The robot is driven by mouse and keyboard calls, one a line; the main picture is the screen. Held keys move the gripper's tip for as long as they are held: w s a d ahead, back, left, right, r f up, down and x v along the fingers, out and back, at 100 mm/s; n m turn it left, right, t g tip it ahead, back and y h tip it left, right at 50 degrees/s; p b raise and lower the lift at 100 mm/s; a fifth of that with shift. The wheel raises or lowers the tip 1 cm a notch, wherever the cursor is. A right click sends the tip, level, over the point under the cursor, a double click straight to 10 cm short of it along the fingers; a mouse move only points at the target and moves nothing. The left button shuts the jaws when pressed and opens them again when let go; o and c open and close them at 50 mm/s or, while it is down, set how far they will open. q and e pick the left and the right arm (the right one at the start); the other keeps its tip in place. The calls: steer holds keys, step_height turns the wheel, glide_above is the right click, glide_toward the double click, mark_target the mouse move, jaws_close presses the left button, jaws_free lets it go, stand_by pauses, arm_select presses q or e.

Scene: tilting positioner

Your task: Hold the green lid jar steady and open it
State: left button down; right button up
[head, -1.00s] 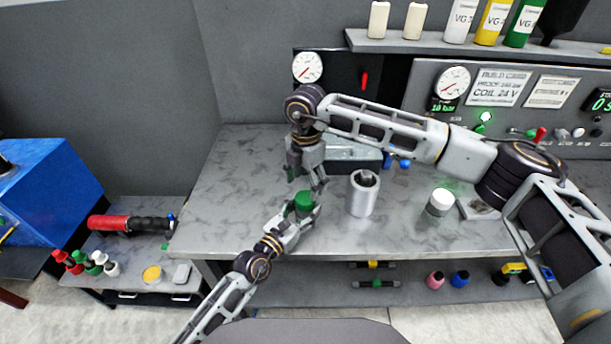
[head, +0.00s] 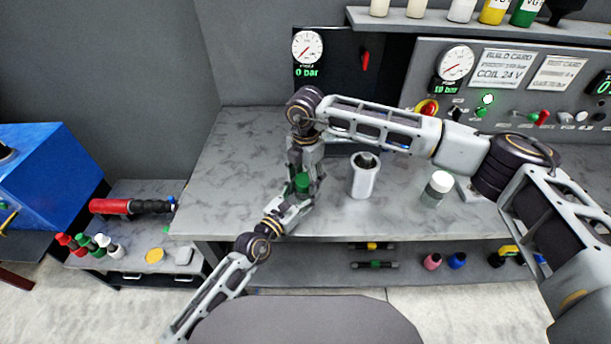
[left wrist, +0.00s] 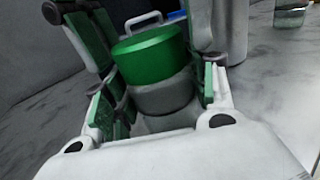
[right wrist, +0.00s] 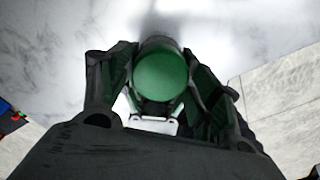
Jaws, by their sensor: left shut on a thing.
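The jar's green lid (head: 302,183) shows near the front left of the bench, between my two grippers. In the left wrist view the lid (left wrist: 150,55) sits on the grey jar body (left wrist: 165,95). My left gripper (left wrist: 160,105) is shut on the jar body, one finger on each side. My right gripper (right wrist: 160,80) points down from above, its fingers on either side of the lid. They look open around it; contact is unclear. In the head view the jar body is mostly hidden by the fingers.
A grey cylindrical holder (head: 364,178) stands just right of the grippers. A white-capped jar (head: 437,187) stands further right. The bench top (head: 225,180) is clear on the left. A red-handled tool (head: 120,206) lies on the low side cart.

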steer(key=c, duration=0.7)
steer(key=shift+n, duration=0.3)
